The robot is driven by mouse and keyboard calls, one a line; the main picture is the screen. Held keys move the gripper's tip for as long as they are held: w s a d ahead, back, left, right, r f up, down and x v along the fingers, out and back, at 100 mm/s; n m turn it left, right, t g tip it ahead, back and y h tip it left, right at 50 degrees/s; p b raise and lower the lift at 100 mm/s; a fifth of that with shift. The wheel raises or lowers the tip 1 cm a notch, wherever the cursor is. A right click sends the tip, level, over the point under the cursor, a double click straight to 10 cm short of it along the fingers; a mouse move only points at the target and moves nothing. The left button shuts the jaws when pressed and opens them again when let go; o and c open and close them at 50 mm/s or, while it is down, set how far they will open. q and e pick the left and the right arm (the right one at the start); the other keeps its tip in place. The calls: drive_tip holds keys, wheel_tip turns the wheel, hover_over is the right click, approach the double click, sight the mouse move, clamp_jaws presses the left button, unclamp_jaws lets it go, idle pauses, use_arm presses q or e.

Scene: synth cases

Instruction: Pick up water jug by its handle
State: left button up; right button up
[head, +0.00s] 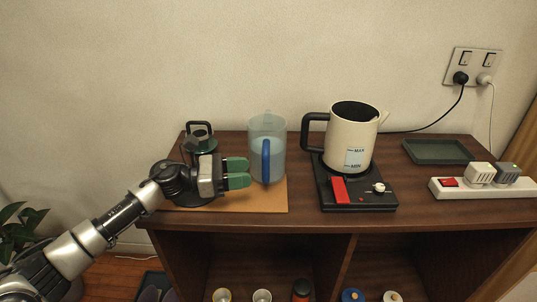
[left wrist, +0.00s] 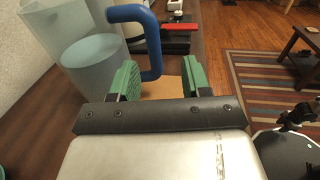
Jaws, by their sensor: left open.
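The water jug (head: 267,130) is clear, holds water, and stands upright on an orange-brown mat (head: 268,200). Its blue handle (head: 266,161) faces the front of the cabinet. My left gripper (head: 250,173), with green finger pads, is just left of the handle, its fingers pointing right. In the left wrist view the jug (left wrist: 88,55) is at the upper left. The blue handle (left wrist: 152,40) stands beyond and between the open fingers of my left gripper (left wrist: 161,82). Nothing is held.
A dark glass vessel (head: 200,138) stands behind my left gripper. Right of the jug, a cream kettle (head: 340,140) sits on a black base (head: 375,192). A green tray (head: 438,151) and a white power strip (head: 480,187) are farther right. Cups and jars (head: 262,295) stand below.

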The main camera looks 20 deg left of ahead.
sight(266, 181)
use_arm(q)
drive_tip(key=x, duration=0.2)
drive_tip(key=p+x, duration=0.1)
drive_tip(key=x, duration=0.2)
drive_tip(key=shift+w+a+r, duration=0.1)
drive_tip(key=shift+w+r, duration=0.05)
drive_tip(key=shift+w, duration=0.25)
drive_tip(key=shift+w+d, duration=0.2)
drive_tip(key=shift+d, duration=0.2)
clamp_jaws()
